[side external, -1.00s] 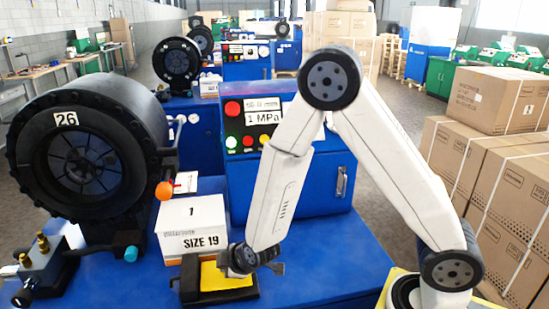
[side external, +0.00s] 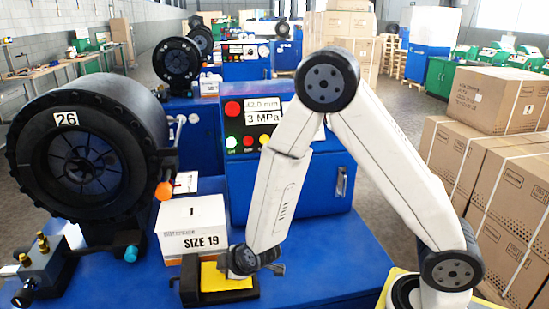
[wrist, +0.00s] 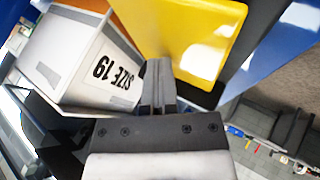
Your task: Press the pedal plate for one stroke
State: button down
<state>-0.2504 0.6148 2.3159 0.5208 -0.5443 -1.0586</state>
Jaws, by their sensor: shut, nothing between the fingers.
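The yellow pedal plate (side external: 217,277) lies in its black frame on the blue bench top. In the wrist view the plate (wrist: 190,35) fills the upper middle. My gripper (wrist: 159,70) is shut and empty, with its fingertips at the plate's edge in that view. In the side view the wrist end hides the fingertips, so I cannot tell for certain whether they touch the plate. The control panel display (side external: 263,111) reads 42.0 mm and 3 MPa. The crimper head (side external: 85,150), marked 26, stands at the left.
A white SIZE 19 box (side external: 190,228) stands right behind the pedal. An orange-knobbed lever (side external: 164,191) sticks out beside the crimper. A valve block with brass fittings (side external: 45,268) sits at the front left. The blue bench top (side external: 325,258) is clear to the right.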

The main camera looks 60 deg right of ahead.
jog(key=shift+s+r, duration=0.1)
jog(key=shift+r, duration=1.05)
jog(key=shift+r, duration=0.1)
jog(key=shift+w+a+r, duration=0.15)
jog(key=shift+r, duration=1.05)
jog(key=shift+w+a+r, duration=0.1)
jog(key=shift+w+r, duration=0.05)
jog(key=shift+r, duration=1.05)
jog(key=s+d+r+m+g, duration=0.1)
jog(key=s+d+m+g, duration=0.2)
jog(key=s, duration=0.4)
jog(key=s+d+r+m+g+y, duration=0.1)
jog(key=s+d+m+g, duration=0.1)
jog(key=s+m, duration=0.3)
jog(key=shift+s+d+m+g, duration=0.3)
jog(key=shift+s+d+g, duration=0.1)
jog(key=shift+s+d, duration=0.4)
